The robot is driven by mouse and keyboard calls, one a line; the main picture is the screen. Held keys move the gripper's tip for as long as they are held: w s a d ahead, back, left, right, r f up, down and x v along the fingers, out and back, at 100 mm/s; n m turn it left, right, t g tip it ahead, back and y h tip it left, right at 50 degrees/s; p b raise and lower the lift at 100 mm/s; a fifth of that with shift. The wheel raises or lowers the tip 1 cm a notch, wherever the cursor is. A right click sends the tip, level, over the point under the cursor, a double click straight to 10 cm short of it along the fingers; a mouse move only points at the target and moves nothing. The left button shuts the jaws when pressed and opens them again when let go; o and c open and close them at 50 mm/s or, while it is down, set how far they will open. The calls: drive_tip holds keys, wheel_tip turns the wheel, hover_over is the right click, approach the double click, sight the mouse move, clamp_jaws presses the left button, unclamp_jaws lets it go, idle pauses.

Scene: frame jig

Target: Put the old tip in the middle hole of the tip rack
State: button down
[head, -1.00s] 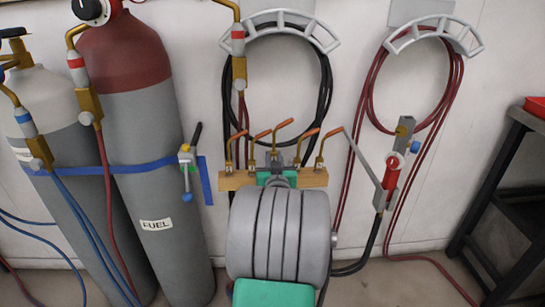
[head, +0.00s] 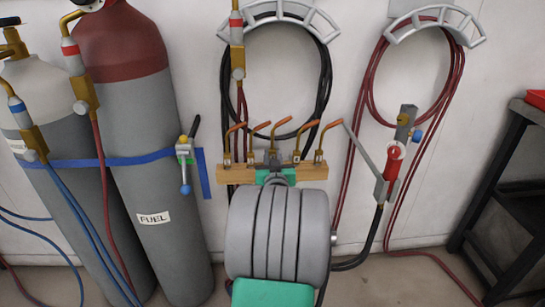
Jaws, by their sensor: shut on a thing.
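The tip rack (head: 312,172) is a wooden bar near the centre of the head view, with bent copper tips standing along it, two on each side of the middle. My gripper (head: 273,158) is at the middle of the rack, seen from behind and mostly hidden by my own grey wrist. It is shut on the old tip (head: 279,127), a bent copper tip standing upright above the jaws with its end pointing right. Its lower end and the middle hole are hidden, so I cannot tell whether it is in the hole.
A torch with a red valve (head: 393,160) stands right of the rack, a hose running down from it. Gas cylinders (head: 150,160) stand at left behind a blue strap. Black (head: 325,80) and red hoses (head: 455,80) hang on the wall. A dark cart (head: 515,150) is at far right.

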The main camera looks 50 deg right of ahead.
drive_tip(key=shift+f+b, duration=0.55)
drive_tip(key=shift+b, duration=0.05)
idle(0.4)
drive_tip(key=c, duration=1.2)
unclamp_jaws()
drive_tip(key=shift+o, duration=0.2)
drive_tip(key=p+v, duration=0.1)
drive_tip(key=v, duration=0.6)
drive_tip(key=shift+s+a, duration=0.25)
drive_tip(key=shift+s, duration=0.1)
